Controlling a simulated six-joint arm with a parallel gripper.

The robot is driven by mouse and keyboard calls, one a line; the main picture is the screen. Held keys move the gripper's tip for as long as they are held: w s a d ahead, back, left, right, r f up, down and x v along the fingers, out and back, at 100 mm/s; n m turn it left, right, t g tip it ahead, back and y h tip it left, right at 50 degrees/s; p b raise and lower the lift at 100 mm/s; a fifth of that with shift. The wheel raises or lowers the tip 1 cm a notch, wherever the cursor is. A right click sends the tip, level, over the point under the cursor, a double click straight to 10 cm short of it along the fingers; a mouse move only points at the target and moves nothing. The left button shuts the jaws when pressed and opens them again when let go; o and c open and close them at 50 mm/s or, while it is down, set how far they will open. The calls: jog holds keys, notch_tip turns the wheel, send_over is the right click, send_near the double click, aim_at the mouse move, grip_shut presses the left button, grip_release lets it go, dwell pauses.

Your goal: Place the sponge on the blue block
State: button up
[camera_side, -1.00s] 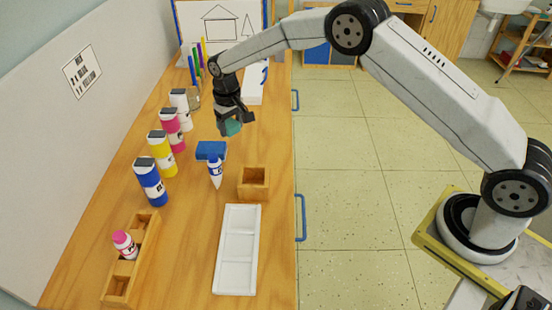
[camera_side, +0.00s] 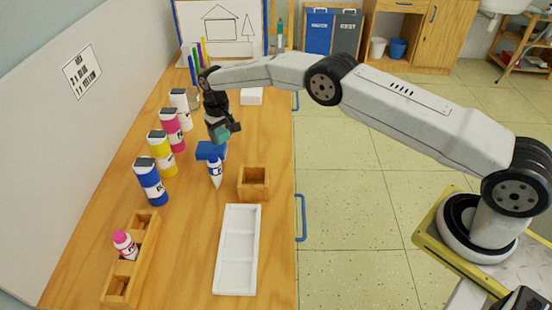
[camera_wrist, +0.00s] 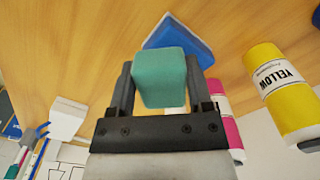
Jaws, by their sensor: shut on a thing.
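The sponge is a teal block; it shows in the side view (camera_side: 221,135) and large in the wrist view (camera_wrist: 162,72). My gripper (camera_side: 221,136) is shut on the sponge, with one finger on either side of it (camera_wrist: 158,90). The blue block (camera_side: 209,151) lies on the table just below and slightly left of the gripper in the side view. In the wrist view the blue block (camera_wrist: 190,40) shows partly behind the sponge, apart from it or nearly so; the exact gap is hard to tell.
A wooden box (camera_side: 253,184) and white tray (camera_side: 238,250) are nearer the camera.

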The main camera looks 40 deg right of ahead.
aim_at(223, 150)
jog(key=shift+w+f, duration=0.1)
jog(key=shift+f, duration=0.1)
jog(key=shift+w+f, duration=0.15)
jog(key=shift+f, duration=1.55)
jog(key=shift+f, duration=0.1)
jog(key=o, duration=1.2)
notch_tip(223, 150, up, 12)
jog(key=shift+r, duration=0.15)
